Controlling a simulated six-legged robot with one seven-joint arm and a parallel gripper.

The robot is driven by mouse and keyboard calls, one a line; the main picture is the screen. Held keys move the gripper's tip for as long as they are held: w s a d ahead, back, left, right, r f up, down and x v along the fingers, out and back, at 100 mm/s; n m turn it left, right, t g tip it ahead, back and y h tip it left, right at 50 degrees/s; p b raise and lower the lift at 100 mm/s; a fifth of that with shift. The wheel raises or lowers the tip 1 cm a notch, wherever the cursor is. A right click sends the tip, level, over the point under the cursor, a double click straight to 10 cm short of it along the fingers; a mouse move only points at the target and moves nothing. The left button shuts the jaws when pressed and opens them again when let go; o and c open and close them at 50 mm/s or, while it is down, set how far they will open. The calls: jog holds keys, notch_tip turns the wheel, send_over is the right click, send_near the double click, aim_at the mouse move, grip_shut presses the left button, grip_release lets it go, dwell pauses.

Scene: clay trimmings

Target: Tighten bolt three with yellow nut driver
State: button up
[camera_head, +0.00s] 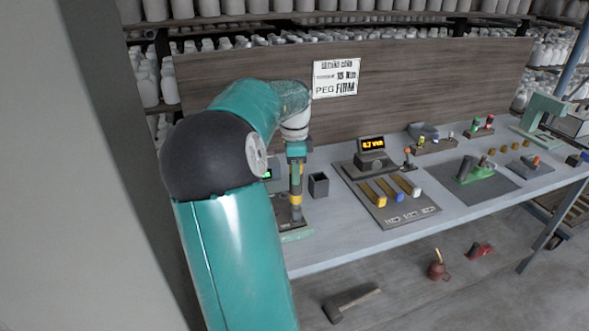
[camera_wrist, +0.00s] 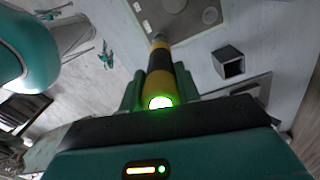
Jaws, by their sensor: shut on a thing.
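My gripper (camera_head: 296,160) is shut on a yellow-and-black banded driver (camera_head: 295,198), held upright, tip down, over a grey plate (camera_head: 285,218) at the bench's near left. In the wrist view the driver (camera_wrist: 157,82) runs away from my gripper (camera_wrist: 158,98), its near end glowing green. Its narrow tip meets or hovers over the plate (camera_wrist: 190,22); I cannot tell if it touches. The plate shows small round marks and a larger round feature. Which is bolt three cannot be told, and the spot under the tip is hidden.
A dark open-topped box (camera_head: 318,186) stands just right of the driver. Further right is a tray (camera_head: 400,215) with yellow, blue and pale-ended bars, and a lit orange display (camera_head: 371,143). A green device (camera_head: 478,172) sits on a dark mat. A wooden panel (camera_head: 430,75) backs the bench.

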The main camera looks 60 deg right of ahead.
jog(key=shift+f, duration=0.9)
dwell(3.5)
jog(key=shift+r, duration=3.25)
